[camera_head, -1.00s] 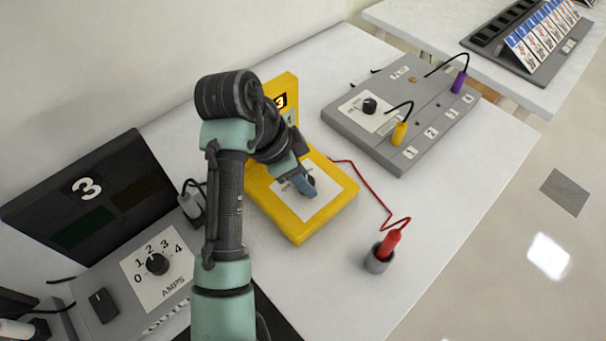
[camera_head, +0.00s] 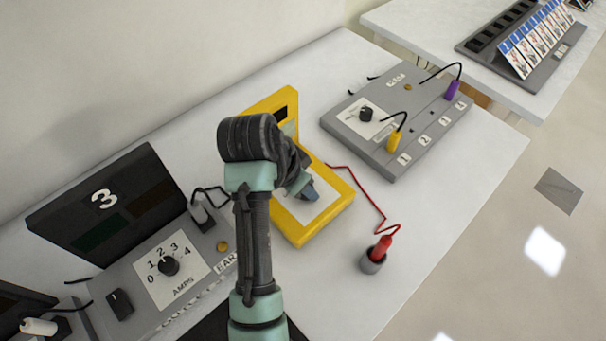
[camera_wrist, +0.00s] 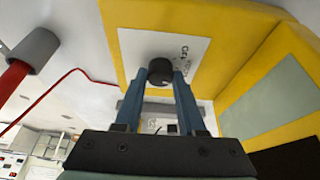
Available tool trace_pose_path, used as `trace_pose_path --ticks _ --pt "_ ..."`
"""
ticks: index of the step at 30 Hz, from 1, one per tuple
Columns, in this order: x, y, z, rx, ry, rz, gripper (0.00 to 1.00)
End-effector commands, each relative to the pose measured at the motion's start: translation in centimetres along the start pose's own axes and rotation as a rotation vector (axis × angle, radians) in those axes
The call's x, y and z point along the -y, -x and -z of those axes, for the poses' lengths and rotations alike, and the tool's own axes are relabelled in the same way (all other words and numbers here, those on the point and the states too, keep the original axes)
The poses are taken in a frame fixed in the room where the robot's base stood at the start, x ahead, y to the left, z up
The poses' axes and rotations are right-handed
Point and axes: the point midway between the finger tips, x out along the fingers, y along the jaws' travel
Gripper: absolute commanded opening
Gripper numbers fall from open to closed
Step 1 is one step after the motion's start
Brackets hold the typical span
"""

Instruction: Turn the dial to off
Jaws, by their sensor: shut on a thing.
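The yellow meter (camera_head: 340,215) lies on the white table with a raised back part. Its dark round dial (camera_wrist: 160,70) sits on a white panel (camera_wrist: 165,45), seen in the wrist view. My gripper (camera_head: 311,194) is over this panel. In the wrist view, my gripper (camera_wrist: 161,82) has its two blue fingers on either side of the dial, shut on it. In the head view the dial is hidden by my gripper. The meter's small display (camera_head: 281,112) looks dark, with no digit visible.
A grey panel (camera_head: 420,150) with yellow and purple plugs stands behind.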

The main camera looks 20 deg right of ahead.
Motion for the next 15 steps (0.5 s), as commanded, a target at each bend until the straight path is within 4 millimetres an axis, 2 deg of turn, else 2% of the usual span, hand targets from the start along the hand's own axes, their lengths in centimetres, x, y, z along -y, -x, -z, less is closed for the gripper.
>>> trace_pose_path --ticks 1,15 --pt "-0.22 0.51 0.26 -0.001 0.043 0.014 0.0" --pt "-0.47 0.53 0.32 0.002 0.455 0.186 0.0"
